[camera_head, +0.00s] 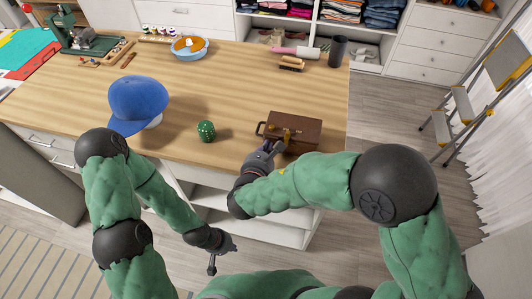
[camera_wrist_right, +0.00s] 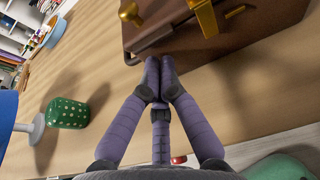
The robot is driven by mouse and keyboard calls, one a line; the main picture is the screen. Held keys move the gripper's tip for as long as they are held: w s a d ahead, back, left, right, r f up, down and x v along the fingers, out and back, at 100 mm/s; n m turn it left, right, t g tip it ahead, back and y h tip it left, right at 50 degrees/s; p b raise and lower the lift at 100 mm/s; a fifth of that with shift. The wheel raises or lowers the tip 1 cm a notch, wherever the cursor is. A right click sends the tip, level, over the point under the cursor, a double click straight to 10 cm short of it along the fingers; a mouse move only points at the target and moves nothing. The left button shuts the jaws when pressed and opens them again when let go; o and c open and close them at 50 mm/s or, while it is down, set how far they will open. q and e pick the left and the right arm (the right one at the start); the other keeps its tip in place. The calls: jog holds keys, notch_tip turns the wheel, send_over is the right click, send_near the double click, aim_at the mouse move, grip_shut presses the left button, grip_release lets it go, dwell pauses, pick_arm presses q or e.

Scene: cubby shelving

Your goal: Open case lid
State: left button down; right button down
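A brown case (camera_head: 295,127) with brass fittings lies closed near the front right corner of the wooden table, its handle (camera_head: 261,128) at its left side. It also fills the top of the right wrist view (camera_wrist_right: 250,38). My right gripper (camera_head: 272,146) is at the case's front edge. In the right wrist view its fingertips (camera_wrist_right: 159,74) are together, right at the lower edge of the case, with nothing visible between them. Whether they touch the case is unclear. My left gripper (camera_head: 212,268) hangs low in front of the table, away from the case; its fingers are too small to judge.
A green dotted cup-like object (camera_head: 206,131) and a blue cap (camera_head: 138,104) on a white stand are left of the case. A blue bowl (camera_head: 189,48), brush (camera_head: 291,63) and dark cylinder (camera_head: 337,51) stand farther back. Bare tabletop lies behind the case.

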aim_at(270, 127)
jog(key=shift+r, duration=0.2)
dwell(0.3)
